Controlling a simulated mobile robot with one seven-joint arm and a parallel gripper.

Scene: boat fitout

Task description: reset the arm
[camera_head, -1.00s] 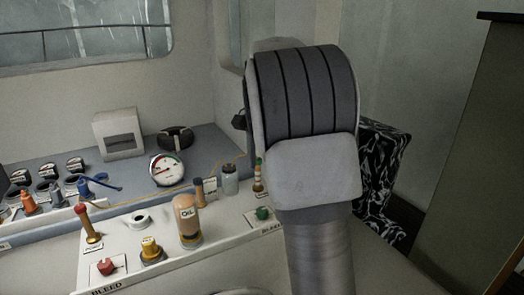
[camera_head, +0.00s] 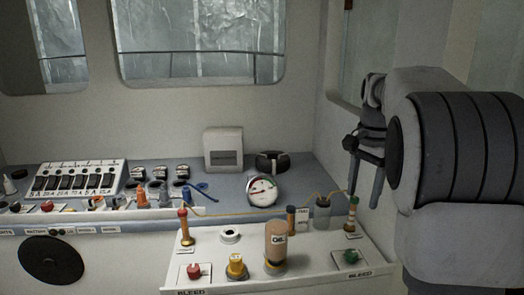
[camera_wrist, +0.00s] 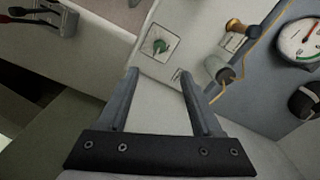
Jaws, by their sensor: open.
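My gripper (camera_head: 366,178) is at the right of the head view, pointing down beside the right end of the white counter, with my arm folded behind it. In the wrist view my gripper (camera_wrist: 160,88) shows two parallel grey fingers, apart and with nothing between them. The green knob (camera_wrist: 159,46) lies beyond the fingertips on the white panel; it also shows in the head view (camera_head: 351,256). No object is held.
The white panel (camera_head: 320,262) carries a red knob (camera_head: 194,271), a yellow knob (camera_head: 236,266) and an oil bottle (camera_head: 275,243). A round gauge (camera_head: 262,191), a white box (camera_head: 223,148) and a breaker panel (camera_head: 76,178) stand behind. A wall with windows closes the back.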

